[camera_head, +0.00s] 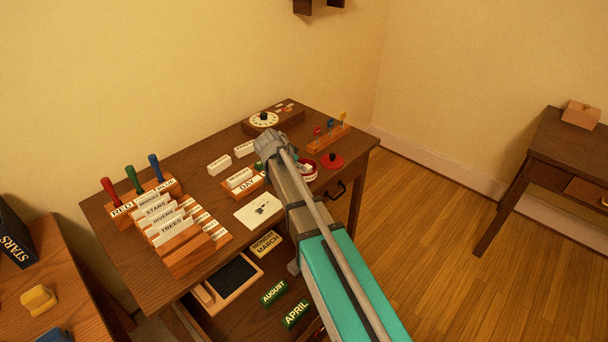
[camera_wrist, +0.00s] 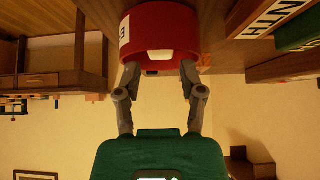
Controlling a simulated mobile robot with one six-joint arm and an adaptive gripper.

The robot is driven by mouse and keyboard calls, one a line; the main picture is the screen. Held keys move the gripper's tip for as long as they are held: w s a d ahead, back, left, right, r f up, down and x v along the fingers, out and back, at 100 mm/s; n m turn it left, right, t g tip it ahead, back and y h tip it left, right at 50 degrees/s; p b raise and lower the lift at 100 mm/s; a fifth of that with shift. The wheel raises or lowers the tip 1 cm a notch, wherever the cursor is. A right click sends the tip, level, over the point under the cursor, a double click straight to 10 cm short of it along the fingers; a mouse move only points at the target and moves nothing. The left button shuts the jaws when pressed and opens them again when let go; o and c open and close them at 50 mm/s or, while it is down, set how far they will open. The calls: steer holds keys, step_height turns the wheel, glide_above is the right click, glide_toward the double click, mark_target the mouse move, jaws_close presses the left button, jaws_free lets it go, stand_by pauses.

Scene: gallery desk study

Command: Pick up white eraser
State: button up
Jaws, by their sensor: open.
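In the wrist view, which appears upside down, a small white block (camera_wrist: 160,56), apparently the white eraser, shows at the rim of a round red tin (camera_wrist: 150,30). Most of the block is hidden, seemingly inside the tin. My gripper (camera_wrist: 159,70) is open and empty, with its two grey fingertips at the rim, one to each side of the white block. I cannot tell whether they touch the tin. In the head view the red tin (camera_head: 309,174) stands on the desk, partly covered by my arm, and my gripper is mostly hidden.
A red lid with a black knob (camera_head: 332,160) lies beside the tin. A wooden day-card holder (camera_head: 256,184), a white card (camera_head: 258,211) and a peg rack (camera_head: 328,139) are near on the desk (camera_head: 205,266). An open drawer with several signs is below.

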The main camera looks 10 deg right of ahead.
mark_target(309, 165)
stand_by(0.3)
steer(key=shift+b+x, duration=1.9)
steer(key=shift+x, duration=0.7)
steer(key=shift+d+r, duration=0.15)
jaws_close()
steer(key=shift+r, duration=0.2)
step_height(309, 165, up, 3)
steer(key=p, duration=0.3)
steer(key=s+d+r+p, duration=0.2)
steer(key=s+r+p, duration=0.7)
steer(key=s, duration=0.4)
steer(key=shift+s+r+p, duration=0.3)
steer(key=shift+s+p, duration=0.1)
steer(key=shift+p, duration=0.1)
